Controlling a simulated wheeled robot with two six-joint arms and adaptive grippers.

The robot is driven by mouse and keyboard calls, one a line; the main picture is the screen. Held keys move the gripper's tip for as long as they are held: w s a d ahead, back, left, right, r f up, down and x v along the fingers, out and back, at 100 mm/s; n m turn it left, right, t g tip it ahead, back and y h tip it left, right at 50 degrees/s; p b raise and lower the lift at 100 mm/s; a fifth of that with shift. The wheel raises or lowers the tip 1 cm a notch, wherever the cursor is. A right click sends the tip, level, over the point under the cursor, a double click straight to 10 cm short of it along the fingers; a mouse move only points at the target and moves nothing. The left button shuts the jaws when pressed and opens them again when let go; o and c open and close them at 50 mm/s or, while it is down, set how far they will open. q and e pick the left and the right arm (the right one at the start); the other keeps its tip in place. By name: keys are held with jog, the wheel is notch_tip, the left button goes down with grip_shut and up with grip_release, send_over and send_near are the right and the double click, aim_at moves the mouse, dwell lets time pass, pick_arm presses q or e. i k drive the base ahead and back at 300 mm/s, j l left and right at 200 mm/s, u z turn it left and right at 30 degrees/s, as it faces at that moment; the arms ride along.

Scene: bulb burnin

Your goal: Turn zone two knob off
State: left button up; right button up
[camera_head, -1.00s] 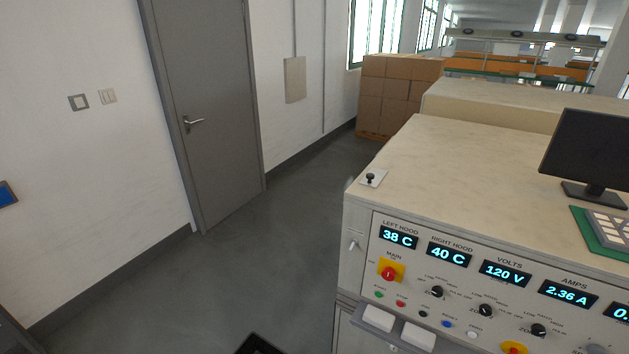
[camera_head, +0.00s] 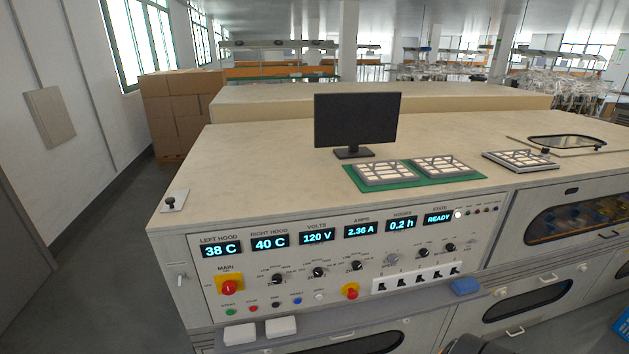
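The control panel (camera_head: 200,281) on the front of the cream machine carries a row of three black rotary knobs below its displays. The left knob (camera_head: 278,279), the middle knob (camera_head: 318,272) and the right knob (camera_head: 356,265) have small labels too blurred to read fully. The middle one appears to be the zone two knob by its place in the row; its exact setting is too small to tell. Neither of my grippers shows, and nothing touches the knobs.
A yellow-backed red main switch (camera_head: 229,287) and a red mushroom button (camera_head: 350,291) flank the knobs. A ledge (camera_head: 330,325) with two white blocks juts out below. A monitor (camera_head: 357,119) stands on top. Open floor lies left.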

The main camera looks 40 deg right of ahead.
aim_at(317, 271)
jog(key=z, duration=1.85)
